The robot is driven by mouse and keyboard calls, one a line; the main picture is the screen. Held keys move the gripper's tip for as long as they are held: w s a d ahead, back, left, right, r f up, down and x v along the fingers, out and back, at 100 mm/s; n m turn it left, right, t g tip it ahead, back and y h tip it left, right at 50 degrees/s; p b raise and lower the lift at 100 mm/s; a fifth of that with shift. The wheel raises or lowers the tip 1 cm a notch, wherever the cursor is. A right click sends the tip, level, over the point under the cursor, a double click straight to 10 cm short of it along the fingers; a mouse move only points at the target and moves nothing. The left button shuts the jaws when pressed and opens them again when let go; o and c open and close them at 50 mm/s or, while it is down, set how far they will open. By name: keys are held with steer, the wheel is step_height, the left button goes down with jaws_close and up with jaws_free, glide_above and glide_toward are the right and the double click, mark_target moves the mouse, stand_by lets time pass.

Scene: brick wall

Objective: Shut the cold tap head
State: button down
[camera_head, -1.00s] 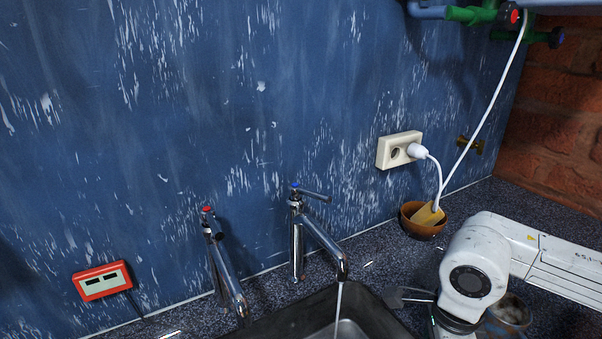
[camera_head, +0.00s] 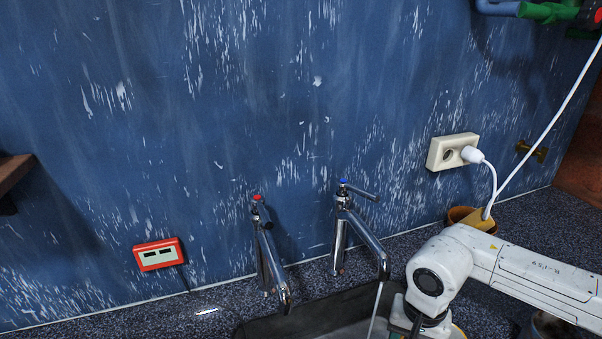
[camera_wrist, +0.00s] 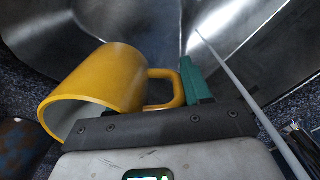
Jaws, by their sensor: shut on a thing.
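The cold tap (camera_head: 361,232) is the chrome one with a blue mark, in the head view. Its lever head (camera_head: 360,190) points right, and a thin stream of water (camera_head: 375,312) falls from its spout into the sink (camera_head: 318,312). In the wrist view my gripper (camera_wrist: 187,82) is shut on a yellow mug (camera_wrist: 98,88).
The hot tap (camera_head: 268,250) with a red mark stands left of the cold one. A wall socket (camera_head: 450,153) with a white plug and cord is at the right, above a brown bowl (camera_head: 460,214). A red box (camera_head: 158,254) is on the wall at left.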

steer(key=shift+w+a+f+n, duration=0.2)
steer(key=shift+w+a+n, duration=0.15)
steer(key=shift+n, duration=0.45)
